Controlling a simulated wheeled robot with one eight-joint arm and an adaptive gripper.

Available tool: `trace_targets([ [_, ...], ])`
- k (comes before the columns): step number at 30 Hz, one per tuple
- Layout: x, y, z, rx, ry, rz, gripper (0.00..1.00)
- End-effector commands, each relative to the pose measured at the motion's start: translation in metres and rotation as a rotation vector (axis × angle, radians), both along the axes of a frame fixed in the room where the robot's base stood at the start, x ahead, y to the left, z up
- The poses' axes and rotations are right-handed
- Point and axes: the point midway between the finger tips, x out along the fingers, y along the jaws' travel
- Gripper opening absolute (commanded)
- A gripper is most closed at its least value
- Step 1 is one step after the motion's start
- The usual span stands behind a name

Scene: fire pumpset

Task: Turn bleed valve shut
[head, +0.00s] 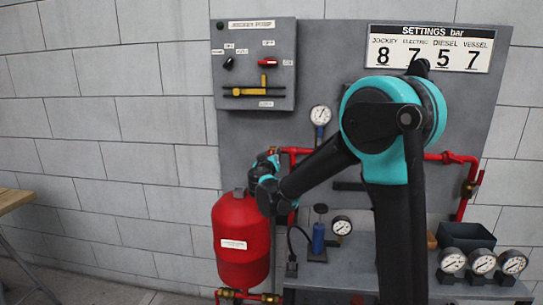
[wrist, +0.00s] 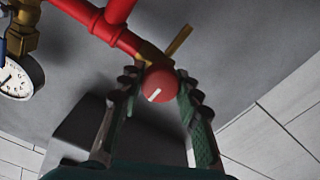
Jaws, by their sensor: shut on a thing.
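The bleed valve shows in the wrist view as a round red knob (wrist: 157,86) with a white line on its face, at the end of a red pipe. A brass lever (wrist: 179,40) sticks out behind it. My gripper (wrist: 158,92) has its two ridged fingers on either side of the knob and is shut on it. In the head view my arm reaches left, with its teal wrist (head: 264,180) above the red vessel (head: 238,225). The knob and fingertips cannot be made out there.
Red pipes (wrist: 95,20) and a gauge (wrist: 14,80) lie close to the gripper. A jockey pump box (head: 240,105) and a settings sign (head: 430,48) are on the grey panel. Gauges (head: 482,262) and a dark bin (head: 466,239) stand on the bench at right. A wooden table (head: 14,199) is at left.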

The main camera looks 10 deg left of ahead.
Motion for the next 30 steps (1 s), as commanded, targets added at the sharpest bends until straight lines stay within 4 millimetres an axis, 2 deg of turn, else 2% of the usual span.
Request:
trace_targets([
  [8, -0.001, 0.000, -0.001, 0.002, 0.001, 0.001, 0.04],
  [9, -0.001, 0.000, -0.001, 0.002, 0.001, 0.001, 0.35],
  [14, 0.000, 0.000, 0.000, 0.001, 0.001, 0.001, 0.55],
  [24, -0.003, 0.000, 0.000, 0.000, 0.000, 0.001, 0.55],
  [30, -0.028, 0.002, 0.000, 0.000, 0.000, 0.003, 0.55],
])
